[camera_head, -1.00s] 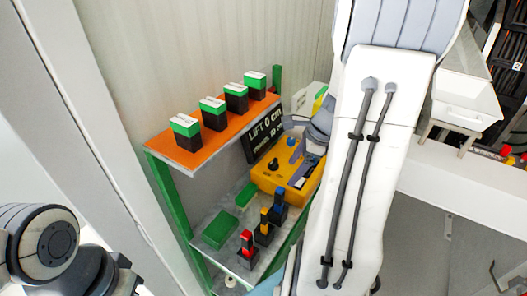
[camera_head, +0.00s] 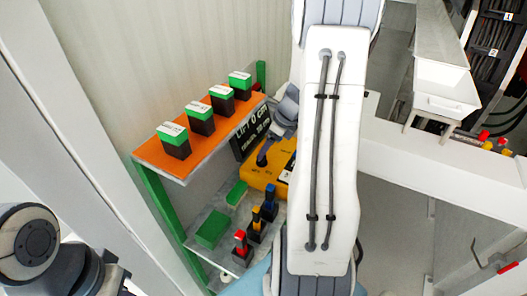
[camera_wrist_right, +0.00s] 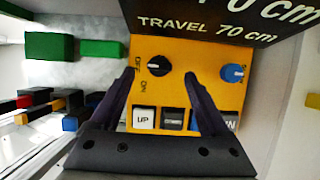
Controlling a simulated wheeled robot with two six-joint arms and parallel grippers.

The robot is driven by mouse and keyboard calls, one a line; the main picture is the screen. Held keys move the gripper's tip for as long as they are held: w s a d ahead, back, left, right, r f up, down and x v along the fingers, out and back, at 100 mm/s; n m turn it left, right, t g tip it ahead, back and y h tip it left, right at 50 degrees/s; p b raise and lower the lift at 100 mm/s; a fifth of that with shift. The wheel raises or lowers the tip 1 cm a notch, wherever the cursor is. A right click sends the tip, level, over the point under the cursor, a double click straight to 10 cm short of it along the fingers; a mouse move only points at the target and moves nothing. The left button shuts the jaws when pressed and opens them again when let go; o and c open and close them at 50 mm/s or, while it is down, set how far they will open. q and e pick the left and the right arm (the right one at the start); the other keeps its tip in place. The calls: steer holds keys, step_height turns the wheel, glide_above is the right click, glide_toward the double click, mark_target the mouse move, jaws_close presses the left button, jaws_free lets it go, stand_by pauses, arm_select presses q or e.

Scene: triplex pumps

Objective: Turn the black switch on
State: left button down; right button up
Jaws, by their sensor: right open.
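The black switch (camera_wrist_right: 157,65) is a round knob on a yellow control box (camera_wrist_right: 205,70), with OFF and ON lettering at its left. My right gripper (camera_wrist_right: 158,75) is open, its two dark fingers pointing at the box on either side of the knob, apart from it as far as I can tell.
A blue knob (camera_wrist_right: 234,73) and a white UP button (camera_wrist_right: 143,119) share the box. A black travel display (camera_wrist_right: 210,20) stands over it. An orange shelf (camera_head: 155,153) carries several green-topped black blocks. Red, yellow and blue levers (camera_head: 256,222) stand beside the box.

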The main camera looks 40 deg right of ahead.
mark_target(264, 158)
steer(key=x, duration=0.5)
steer(key=shift+s+d, duration=0.1)
steer(key=shift+s, duration=0.05)
jaws_close()
